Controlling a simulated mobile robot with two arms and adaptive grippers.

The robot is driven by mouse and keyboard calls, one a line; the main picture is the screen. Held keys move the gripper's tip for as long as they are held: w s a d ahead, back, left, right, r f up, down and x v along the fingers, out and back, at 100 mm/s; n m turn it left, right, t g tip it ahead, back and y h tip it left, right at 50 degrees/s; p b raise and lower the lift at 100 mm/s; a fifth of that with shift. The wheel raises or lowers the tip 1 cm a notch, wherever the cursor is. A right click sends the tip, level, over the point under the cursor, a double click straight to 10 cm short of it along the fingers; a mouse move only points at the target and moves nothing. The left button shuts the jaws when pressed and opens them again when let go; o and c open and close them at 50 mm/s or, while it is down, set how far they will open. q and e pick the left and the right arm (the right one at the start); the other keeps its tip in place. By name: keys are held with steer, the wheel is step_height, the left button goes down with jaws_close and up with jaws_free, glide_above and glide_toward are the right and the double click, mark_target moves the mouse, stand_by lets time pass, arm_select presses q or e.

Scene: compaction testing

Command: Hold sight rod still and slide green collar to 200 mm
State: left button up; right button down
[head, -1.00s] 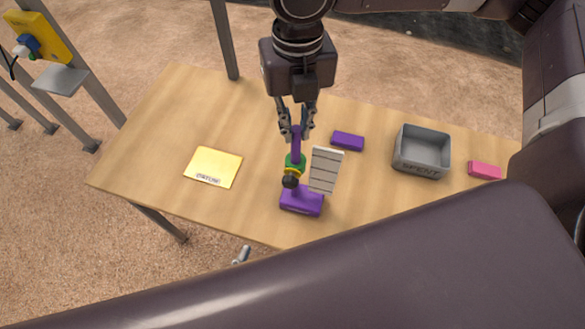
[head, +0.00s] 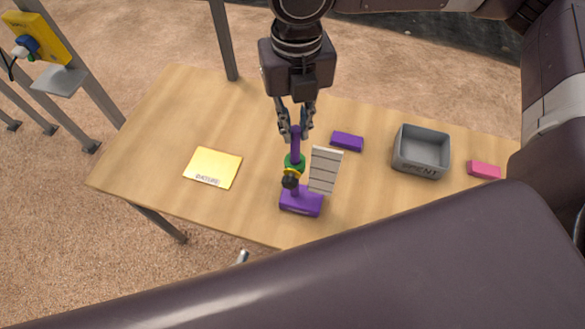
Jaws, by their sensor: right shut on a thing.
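The purple sight rod (head: 296,149) stands up from a purple base (head: 301,202) on the table. My right gripper (head: 296,130) comes down from the top and is shut on the upper part of the rod. The green collar (head: 293,161) is around the rod below my fingers, apart from them. A yellow ring (head: 292,171) and a black knob (head: 290,182) sit just under the collar. A white scale plate (head: 325,170) with dark lines stands right of the rod; its numbers are too small to read. My left gripper cannot be made out.
On the wooden table (head: 140,160) lie a yellow card (head: 213,167) at left, a purple block (head: 347,141), a grey open bin (head: 421,152) and a pink block (head: 484,170) at right. A large dark arm link of mine hides the table's front right.

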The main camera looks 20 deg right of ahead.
steer(key=c, duration=1.8)
jaws_free()
steer(key=shift+r, duration=0.1)
step_height(320, 180, up, 12)
steer(key=shift+f, duration=0.1)
